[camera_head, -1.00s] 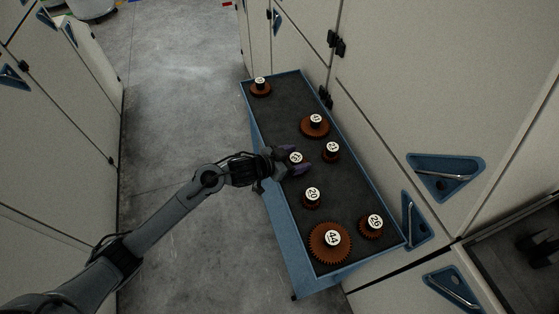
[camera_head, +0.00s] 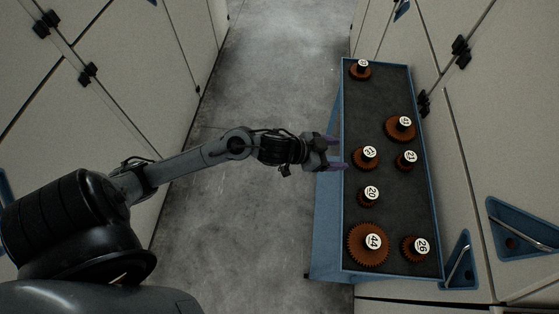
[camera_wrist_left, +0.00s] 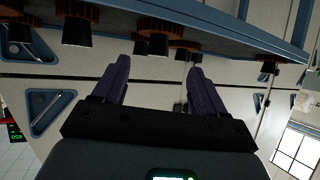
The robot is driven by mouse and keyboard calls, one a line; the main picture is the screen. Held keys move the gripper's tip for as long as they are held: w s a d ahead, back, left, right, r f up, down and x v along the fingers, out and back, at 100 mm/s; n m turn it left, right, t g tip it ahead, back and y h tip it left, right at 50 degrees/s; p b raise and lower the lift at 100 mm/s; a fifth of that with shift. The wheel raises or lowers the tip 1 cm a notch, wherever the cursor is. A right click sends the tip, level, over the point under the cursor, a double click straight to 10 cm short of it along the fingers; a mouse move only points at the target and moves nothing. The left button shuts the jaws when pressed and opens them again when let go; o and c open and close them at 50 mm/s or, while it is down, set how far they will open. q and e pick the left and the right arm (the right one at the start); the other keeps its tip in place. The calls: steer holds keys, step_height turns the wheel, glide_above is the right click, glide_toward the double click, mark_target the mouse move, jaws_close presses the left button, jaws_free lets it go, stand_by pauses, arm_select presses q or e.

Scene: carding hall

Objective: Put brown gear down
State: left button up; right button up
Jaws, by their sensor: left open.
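Several brown gears with numbered white tops stand on the dark top of a blue-edged cart (camera_head: 377,90). One brown gear (camera_head: 362,164) stands just right of my left gripper in the head view, apart from its fingers. My left gripper (camera_head: 338,154) is open and empty at the cart's left edge. Its two purple fingers also show in the left wrist view (camera_wrist_left: 158,85), with nothing between them and gears along the upper part of that view. My right gripper is not in view.
Gear 44 (camera_head: 366,245) and gear 26 (camera_head: 413,250) stand at the cart's near end, and gear 20 (camera_head: 368,196) is behind them. Pale cabinets (camera_head: 500,120) line the right side. The grey floor (camera_head: 270,60) left of the cart is clear.

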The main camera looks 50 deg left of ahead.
arm_select(q)
steer(key=s+f+n+g+y, duration=0.1)
steer(key=s+f+g, duration=0.3)
steer(key=s, duration=0.7)
steer(key=s+d+f+n+g+y, duration=0.1)
steer(key=s+f+g+y, duration=0.3)
steer(key=s, duration=0.8)
steer(key=shift+f+n, duration=0.2)
steer(key=shift+n, duration=0.5)
step_height(320, 180, up, 25)
steer(key=p, duration=2.4)
steer(key=shift+f+p, duration=0.15)
steer(key=shift+p, duration=0.15)
